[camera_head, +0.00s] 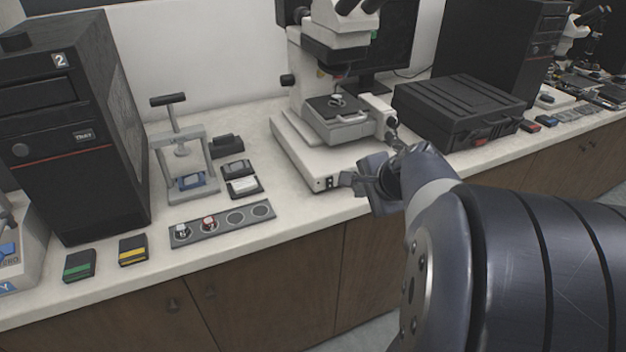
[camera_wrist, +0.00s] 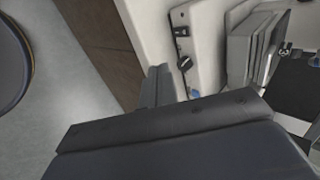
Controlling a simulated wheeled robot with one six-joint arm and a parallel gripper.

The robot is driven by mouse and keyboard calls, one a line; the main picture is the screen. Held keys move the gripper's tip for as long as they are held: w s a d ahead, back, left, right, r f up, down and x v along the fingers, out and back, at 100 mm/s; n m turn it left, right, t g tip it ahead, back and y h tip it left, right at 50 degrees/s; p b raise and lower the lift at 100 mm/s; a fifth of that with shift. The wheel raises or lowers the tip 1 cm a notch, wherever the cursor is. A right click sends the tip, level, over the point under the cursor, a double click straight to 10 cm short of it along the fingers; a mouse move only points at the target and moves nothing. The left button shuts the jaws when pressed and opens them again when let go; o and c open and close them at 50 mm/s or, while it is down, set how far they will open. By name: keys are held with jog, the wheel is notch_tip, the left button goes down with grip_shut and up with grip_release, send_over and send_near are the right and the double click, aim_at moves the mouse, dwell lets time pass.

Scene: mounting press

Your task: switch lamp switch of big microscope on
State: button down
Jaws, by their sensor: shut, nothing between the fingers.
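The big microscope (camera_head: 292,152) stands on the counter, with a white base and a black stage. On the base's front face are small dark controls, with a dark switch (camera_head: 329,183) beside my gripper's tip. I cannot tell the switch's position. My gripper (camera_head: 346,180) is shut and empty, just right of the front controls. Its closed fingers (camera_wrist: 158,86) also show in the wrist view; whether they touch the base is unclear.
A black case (camera_head: 460,108) lies right of the microscope. On the left are a small press (camera_head: 180,150), a grey strip with round wells (camera_head: 222,222), and a black machine marked 2 (camera_head: 80,130). The counter front edge runs under my gripper.

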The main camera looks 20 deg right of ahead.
aim_at(330, 185)
dwell(0.3)
jog(key=x, duration=0.4)
jog(key=w+x, duration=0.1)
jog(key=x, duration=0.3)
jog(key=r+b+x, duration=0.1)
jog(key=x, duration=0.3)
jog(key=shift+w+r, duration=0.1)
jog(key=shift+r, duration=0.05)
jog(key=shift+w, duration=0.7)
jog(key=shift+w+f, duration=0.15)
jog(key=shift+f, duration=0.05)
jog(key=shift+r+p, duration=0.75)
jog(key=shift+r, duration=0.15)
